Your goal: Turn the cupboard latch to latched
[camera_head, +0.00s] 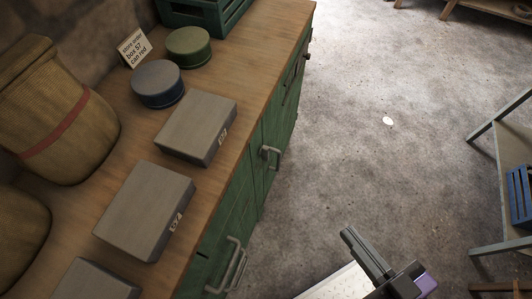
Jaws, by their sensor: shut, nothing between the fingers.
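The green cupboard (243,195) runs along the left, below a wooden top, and its front faces right. A grey metal fitting (272,156) sticks out from its front near the middle; I cannot tell whether it is the latch or a handle, nor which way it is turned. A small dark fitting (305,57) shows farther along the front. My gripper (350,238) is at the bottom right of centre, over the floor. It is shut and empty, apart from the cupboard front.
A long grey handle (236,268) juts from the nearer cupboard front. Grey boxes (197,127), two round tins (158,83), a sign (134,47) and sacks (62,110) stand on top. A bench (510,160) stands at right. The floor between is mostly clear.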

